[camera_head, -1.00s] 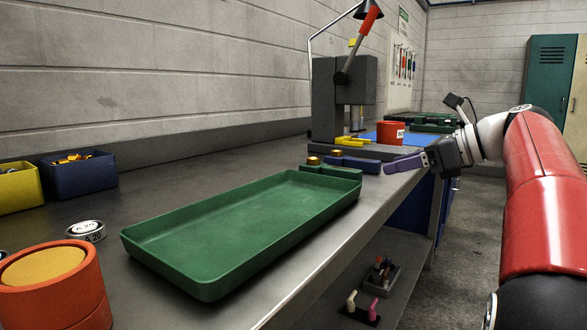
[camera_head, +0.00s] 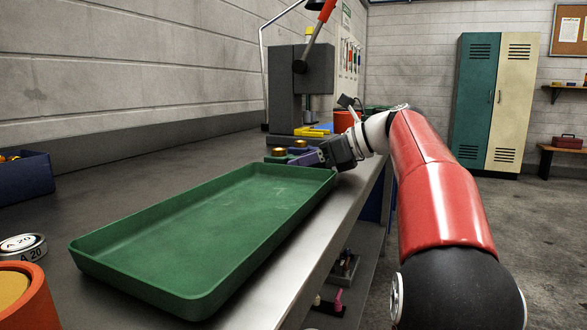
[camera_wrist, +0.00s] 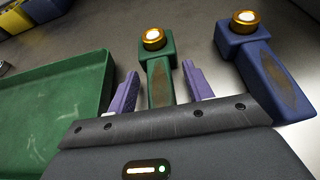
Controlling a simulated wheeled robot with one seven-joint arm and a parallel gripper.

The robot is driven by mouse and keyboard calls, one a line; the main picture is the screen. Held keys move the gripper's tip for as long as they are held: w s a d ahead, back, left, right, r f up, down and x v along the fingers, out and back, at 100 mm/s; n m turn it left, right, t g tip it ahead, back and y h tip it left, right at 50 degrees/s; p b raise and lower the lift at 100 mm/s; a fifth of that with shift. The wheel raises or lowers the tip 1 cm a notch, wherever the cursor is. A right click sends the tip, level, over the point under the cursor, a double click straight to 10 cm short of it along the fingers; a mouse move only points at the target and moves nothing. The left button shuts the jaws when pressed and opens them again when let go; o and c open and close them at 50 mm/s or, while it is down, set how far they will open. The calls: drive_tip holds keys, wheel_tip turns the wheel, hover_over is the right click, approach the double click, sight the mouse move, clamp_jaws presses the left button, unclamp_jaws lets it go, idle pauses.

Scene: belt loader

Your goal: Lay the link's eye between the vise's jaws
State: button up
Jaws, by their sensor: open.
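Two bars lie side by side on the bench, each with a square block and a brass round piece at its far end: a green bar (camera_wrist: 160,82) and a blue bar (camera_wrist: 272,80). I cannot tell which is the link. In the head view the blue one (camera_head: 297,151) is partly hidden behind my gripper (camera_head: 312,158). In the wrist view my gripper (camera_wrist: 160,70) is open, its purple fingers on either side of the green bar with a gap at each side. I cannot make out a vise for sure.
A green tray (camera_head: 95,247) lies just left of my gripper. A dark grey press (camera_head: 285,95) with a red-ended lever stands behind the bars, with a red container (camera_head: 344,121) beside it. A dark blue bin (camera_head: 28,176) and a marked tin (camera_head: 22,246) are at the left.

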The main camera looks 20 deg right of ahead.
drive_tip(key=shift+w+a+f, duration=0.1)
drive_tip(key=shift+w+a, duration=0.05)
drive_tip(key=shift+a, duration=0.05)
clamp_jaws()
drive_tip(key=shift+r, duration=0.2)
